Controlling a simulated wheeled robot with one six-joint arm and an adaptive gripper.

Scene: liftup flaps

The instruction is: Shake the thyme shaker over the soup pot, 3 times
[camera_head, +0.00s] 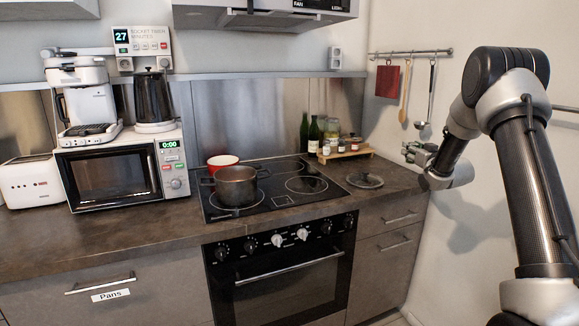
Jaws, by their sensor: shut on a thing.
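A dark brown pot (236,188) stands open on the front left of the black cooktop; its contents are too small to make out. A smaller red pot (222,161) with a pale inside stands just behind it. I cannot tell from labels which is the soup pot. My gripper (410,152) is above the right end of the counter, well to the right of both pots. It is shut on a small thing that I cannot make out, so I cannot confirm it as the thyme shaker. Several small jars (334,147) stand on a wooden rack (346,154) left of my gripper; their labels are unreadable.
Dark green bottles (313,134) stand left of the rack. Utensils and a red board (387,81) hang from a wall rail. The range hood (265,16) overhangs the cooktop. A microwave (120,170) stands left.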

